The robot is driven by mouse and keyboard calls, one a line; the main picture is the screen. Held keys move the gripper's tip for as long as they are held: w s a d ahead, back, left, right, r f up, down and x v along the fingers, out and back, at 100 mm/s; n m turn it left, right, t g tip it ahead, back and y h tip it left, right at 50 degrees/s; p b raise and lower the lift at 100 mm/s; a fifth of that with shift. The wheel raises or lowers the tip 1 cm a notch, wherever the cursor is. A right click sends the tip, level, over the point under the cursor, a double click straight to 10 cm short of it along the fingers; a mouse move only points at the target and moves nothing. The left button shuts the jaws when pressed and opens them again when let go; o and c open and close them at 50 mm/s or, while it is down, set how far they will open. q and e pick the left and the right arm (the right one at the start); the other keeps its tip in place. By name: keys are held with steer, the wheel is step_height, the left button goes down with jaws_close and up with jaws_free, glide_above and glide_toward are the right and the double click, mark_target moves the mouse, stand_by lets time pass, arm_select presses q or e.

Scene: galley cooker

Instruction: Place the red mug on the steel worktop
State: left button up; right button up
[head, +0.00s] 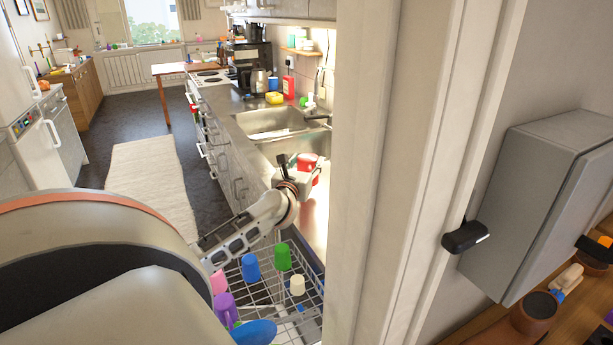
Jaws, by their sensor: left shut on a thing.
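The red mug (308,161) shows just past my left gripper (302,175), over the counter by the near sink bowl. My left gripper is shut on it, and the gripper body hides part of the mug. I cannot tell whether the mug touches the surface below. The steel worktop (315,217) shows as a bright strip between my left arm and the white door frame. My right gripper is not in view.
A wire rack (238,280) below my left arm holds several coloured cups and a blue dish (254,332). A double sink (271,122) lies beyond. The white door frame (385,170) stands close on the right and hides part of the counter.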

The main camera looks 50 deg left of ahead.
arm_select(q)
step_height(320, 180, down, 4)
steer(key=shift+r+b, duration=0.2)
steer(key=shift+b, duration=0.2)
steer(key=shift+f, duration=0.25)
steer(key=shift+f, duration=0.1)
steer(key=o, duration=1.4)
